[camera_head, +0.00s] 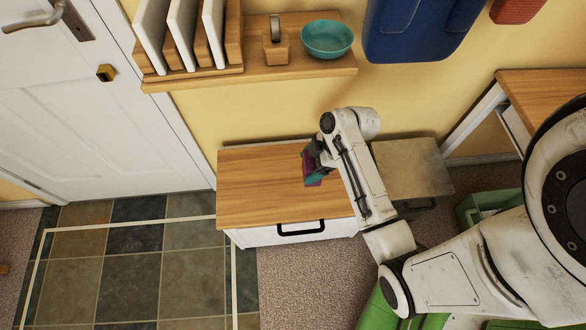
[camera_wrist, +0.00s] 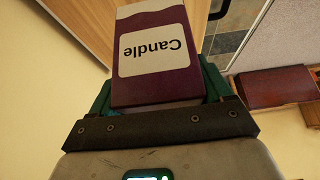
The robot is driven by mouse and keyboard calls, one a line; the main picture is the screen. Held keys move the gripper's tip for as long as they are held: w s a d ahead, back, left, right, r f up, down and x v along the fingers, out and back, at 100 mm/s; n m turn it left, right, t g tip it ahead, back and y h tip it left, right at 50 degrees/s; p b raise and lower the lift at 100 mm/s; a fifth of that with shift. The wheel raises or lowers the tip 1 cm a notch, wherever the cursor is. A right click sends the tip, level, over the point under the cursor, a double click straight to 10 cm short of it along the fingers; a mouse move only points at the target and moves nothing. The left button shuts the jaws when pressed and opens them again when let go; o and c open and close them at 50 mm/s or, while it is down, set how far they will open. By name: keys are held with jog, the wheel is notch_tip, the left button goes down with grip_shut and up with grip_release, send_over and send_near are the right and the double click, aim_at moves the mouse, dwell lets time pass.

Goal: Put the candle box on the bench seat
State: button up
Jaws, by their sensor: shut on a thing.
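The candle box (camera_wrist: 155,88) is dark maroon with a white label reading "Candle", upside down in the wrist view. My gripper (camera_wrist: 158,84) is shut on it, with a teal finger on each side. In the head view my gripper (camera_head: 314,172) holds the candle box (camera_head: 308,163) over the right part of the bench seat (camera_head: 255,185). The bench seat is a wooden top on a white base with a black handle. The box looks above the wood; any gap beneath it cannot be told. My arm hides part of the seat's right side.
A wall shelf (camera_head: 270,74) above the bench holds a wooden rack with white panels and a teal bowl (camera_head: 327,39). A blue container (camera_head: 420,30) hangs beside it. A grey-topped unit (camera_head: 412,168) stands right of the bench. The left part of the seat is clear.

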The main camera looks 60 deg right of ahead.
jog(key=shift+w+d+f+b, duration=0.1)
jog(key=shift+w+f+b, duration=0.2)
jog(key=shift+w+f, duration=1)
jog(key=shift+w+a+f+b, duration=0.1)
jog(key=shift+w+f+b, duration=0.45)
jog(key=shift+f, duration=1.25)
jog(key=shift+w+d+f+b, duration=0.1)
jog(key=shift+w+f, duration=1.05)
jog(key=shift+f, duration=0.4)
jog(key=shift+f, duration=0.2)
jog(key=o, duration=1.1)
jog(key=shift+o, duration=0.2)
jog(key=shift+r, duration=0.1)
